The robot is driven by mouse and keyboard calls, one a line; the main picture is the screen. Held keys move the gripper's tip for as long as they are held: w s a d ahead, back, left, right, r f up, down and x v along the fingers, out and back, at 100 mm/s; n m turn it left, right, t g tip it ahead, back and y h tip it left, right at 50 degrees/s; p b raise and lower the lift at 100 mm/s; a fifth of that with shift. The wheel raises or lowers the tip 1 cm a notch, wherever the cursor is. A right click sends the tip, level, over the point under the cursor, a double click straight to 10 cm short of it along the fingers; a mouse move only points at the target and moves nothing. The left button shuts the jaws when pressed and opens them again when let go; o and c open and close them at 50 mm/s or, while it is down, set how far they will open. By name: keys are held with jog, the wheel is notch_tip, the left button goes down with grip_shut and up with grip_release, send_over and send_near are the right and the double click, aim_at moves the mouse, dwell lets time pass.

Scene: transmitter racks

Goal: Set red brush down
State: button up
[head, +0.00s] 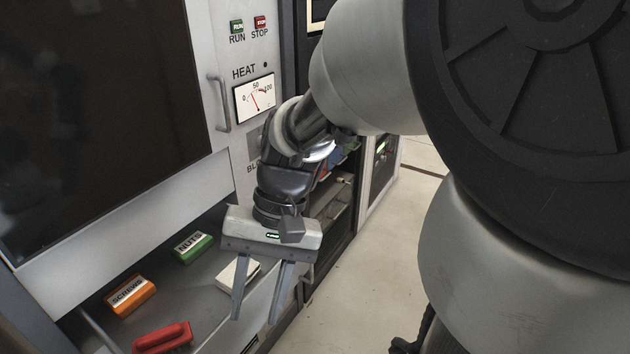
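The red brush (163,337) lies at the front of the open drawer (213,318), at the bottom left of the view. Its red handle faces up, and its underside is mostly hidden. My gripper (255,319) is to the right of the brush and apart from it, over the right part of the drawer. Its two fingers point down and stand apart, with nothing held between them.
An orange SCREWS box (130,297), a green NUTS box (193,247) and a white item (236,272), partly behind my gripper, lie in the drawer. The cabinet front (224,150) has a HEAT meter (255,98) and a handle (219,104). Floor (355,270) to the right is clear.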

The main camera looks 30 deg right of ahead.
jog(key=d+r+n+t+h, duration=0.4)
jog(key=r+t, duration=0.3)
jog(key=r, duration=0.2)
jog(key=shift+w+d, duration=0.15)
jog(key=shift+d, duration=0.65)
